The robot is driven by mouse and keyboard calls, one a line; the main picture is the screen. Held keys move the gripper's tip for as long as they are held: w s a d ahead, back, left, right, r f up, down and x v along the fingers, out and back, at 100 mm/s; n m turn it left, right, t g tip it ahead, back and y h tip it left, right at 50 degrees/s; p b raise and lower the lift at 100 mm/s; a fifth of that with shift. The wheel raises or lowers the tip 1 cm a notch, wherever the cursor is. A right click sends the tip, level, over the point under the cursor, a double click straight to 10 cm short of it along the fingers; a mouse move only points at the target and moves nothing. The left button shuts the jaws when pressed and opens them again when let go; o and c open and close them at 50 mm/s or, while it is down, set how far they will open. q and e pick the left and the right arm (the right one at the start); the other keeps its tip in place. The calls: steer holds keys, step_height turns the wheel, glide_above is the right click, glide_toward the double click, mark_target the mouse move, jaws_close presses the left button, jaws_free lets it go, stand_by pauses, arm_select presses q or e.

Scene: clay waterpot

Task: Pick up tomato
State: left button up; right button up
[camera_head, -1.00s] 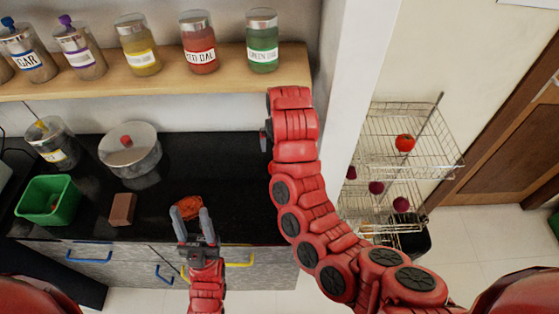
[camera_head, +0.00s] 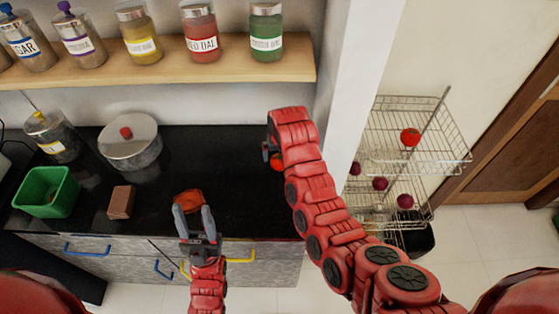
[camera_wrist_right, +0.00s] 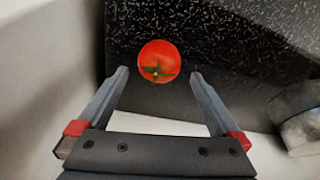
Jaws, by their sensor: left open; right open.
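A red tomato with a green stem (camera_wrist_right: 158,61) lies on the black countertop, ahead of and between the open fingers of my right gripper (camera_wrist_right: 160,74). The fingers are not closed on it. In the head view part of the tomato (camera_head: 277,161) shows beside my right wrist, which hides the rest. My right gripper (camera_head: 267,152) is mostly hidden there by its own arm. My left gripper (camera_head: 193,210) is open and empty at the counter's front edge, just in front of a crumpled orange-red item (camera_head: 188,198). Another tomato (camera_head: 410,137) sits on the wire rack's top shelf.
A brown block (camera_head: 121,202), a green bin (camera_head: 45,190), a lidded pot (camera_head: 130,145) and a jar (camera_head: 52,138) stand on the left counter. A shelf of jars (camera_head: 160,72) hangs above. A white wall edge (camera_head: 365,90) stands right of my right arm.

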mark_target(280, 160)
steer(key=x, duration=0.1)
steer(key=p+x, duration=0.1)
steer(key=x, duration=0.1)
steer(key=shift+s+d+p, duration=0.15)
steer(key=shift+s+p, duration=0.1)
steer(key=shift+p, duration=0.05)
steer(key=shift+x, duration=0.9)
steer(key=c, duration=1.3)
